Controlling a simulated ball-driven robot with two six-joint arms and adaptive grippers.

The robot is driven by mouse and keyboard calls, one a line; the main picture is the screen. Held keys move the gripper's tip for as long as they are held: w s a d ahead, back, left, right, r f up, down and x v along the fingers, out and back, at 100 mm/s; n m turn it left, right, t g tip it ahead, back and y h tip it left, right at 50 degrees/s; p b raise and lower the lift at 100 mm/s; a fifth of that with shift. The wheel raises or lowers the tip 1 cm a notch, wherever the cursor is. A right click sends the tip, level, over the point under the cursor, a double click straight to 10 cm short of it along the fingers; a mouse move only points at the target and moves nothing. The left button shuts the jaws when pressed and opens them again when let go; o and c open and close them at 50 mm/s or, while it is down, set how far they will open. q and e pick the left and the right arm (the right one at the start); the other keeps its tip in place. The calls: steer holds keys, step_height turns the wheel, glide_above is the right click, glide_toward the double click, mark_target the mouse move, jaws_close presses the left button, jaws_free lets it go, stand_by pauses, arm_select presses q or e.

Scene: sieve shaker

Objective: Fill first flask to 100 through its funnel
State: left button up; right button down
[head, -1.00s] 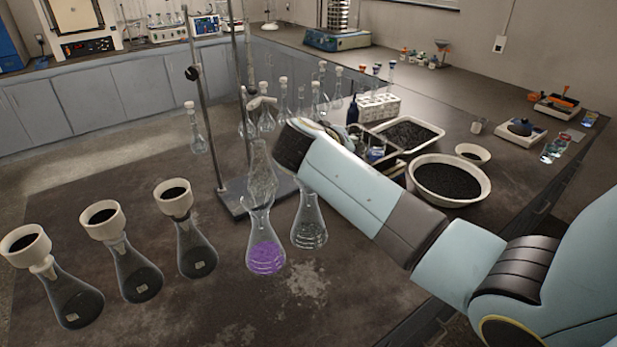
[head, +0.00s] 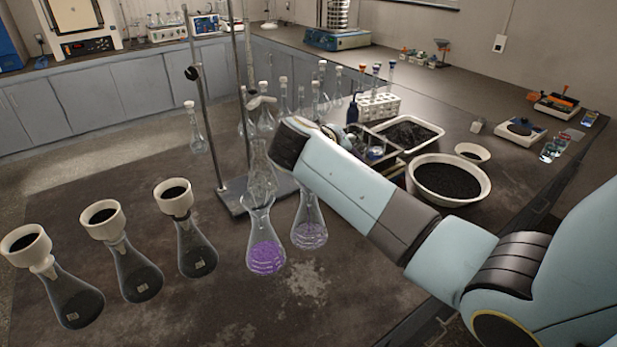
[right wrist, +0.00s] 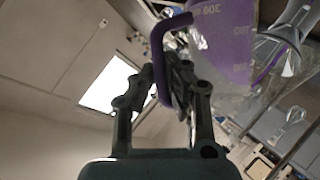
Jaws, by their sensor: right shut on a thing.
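A glass flask (head: 265,256) with purple liquid in its lower part stands upright mid-table in the head view. A second glass flask (head: 309,236) stands just right of it, with a faint purple tint low inside. A clear glass shape (head: 259,165) rises behind the purple flask's neck; I cannot tell whether it is a funnel. My forearm hides this gripper and the jug in the head view. My left gripper is out of view.
Three flasks with white funnels (head: 174,196) of black material stand at left. A stand (head: 203,110) rises behind the purple flask. A tray (head: 438,137) and a bowl (head: 484,195) of dark grains stand right of my arm. The front table centre is clear.

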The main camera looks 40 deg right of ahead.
steer(key=shift+w, duration=0.1)
stand_by(0.4)
stand_by(0.5)
steer(key=shift+w, duration=0.1)
stand_by(0.4)
steer(key=shift+n, duration=0.3)
steer(key=shift+r, duration=0.1)
stand_by(0.3)
